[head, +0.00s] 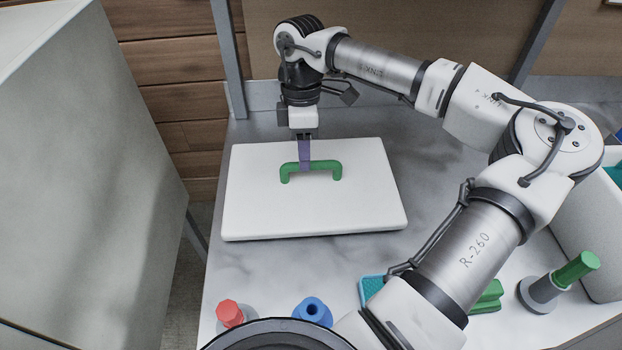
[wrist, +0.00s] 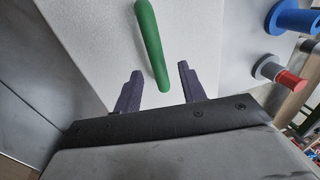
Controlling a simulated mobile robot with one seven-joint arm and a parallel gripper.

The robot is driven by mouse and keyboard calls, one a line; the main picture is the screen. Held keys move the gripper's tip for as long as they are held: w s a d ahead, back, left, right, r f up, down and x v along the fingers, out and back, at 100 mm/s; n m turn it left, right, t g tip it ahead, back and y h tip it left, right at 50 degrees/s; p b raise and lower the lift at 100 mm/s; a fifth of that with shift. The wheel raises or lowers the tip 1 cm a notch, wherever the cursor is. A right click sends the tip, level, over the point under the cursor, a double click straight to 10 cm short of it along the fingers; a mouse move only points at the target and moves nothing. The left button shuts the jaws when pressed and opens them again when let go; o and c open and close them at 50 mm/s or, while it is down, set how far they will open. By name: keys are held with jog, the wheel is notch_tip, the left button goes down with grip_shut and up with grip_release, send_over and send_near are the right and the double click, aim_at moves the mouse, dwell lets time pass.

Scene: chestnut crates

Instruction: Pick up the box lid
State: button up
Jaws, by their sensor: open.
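The box lid (head: 362,208) is a white, flat rectangular slab with a green bar handle (head: 325,166) on top. It lies on the grey table in the head view. My gripper (head: 304,168) points down over the handle, its purple fingers at the handle's left half. In the wrist view the white lid (wrist: 90,45) fills much of the picture, and the green handle (wrist: 151,45) runs down to between the fingertips of my gripper (wrist: 160,78). The fingers are apart, one on each side of the handle, with gaps showing. What lies beneath the lid is hidden.
In front of the lid stand a red-topped peg (head: 229,313) and a blue peg (head: 312,311). A green-handled grey piece (head: 560,280) is at the right, near a white bin (head: 590,235). A large pale panel (head: 80,170) rises at the left.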

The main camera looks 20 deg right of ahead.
aim_at(311, 176)
jog(key=shift+s+a+f+p, duration=0.15)
jog(key=shift+f+p, duration=0.2)
jog(key=shift+f, duration=0.7)
jog(key=shift+s+f+p, duration=0.15)
jog(key=shift+f+p, duration=0.15)
jog(key=shift+f, duration=0.75)
jog(key=shift+c, duration=0.3)
grip_shut()
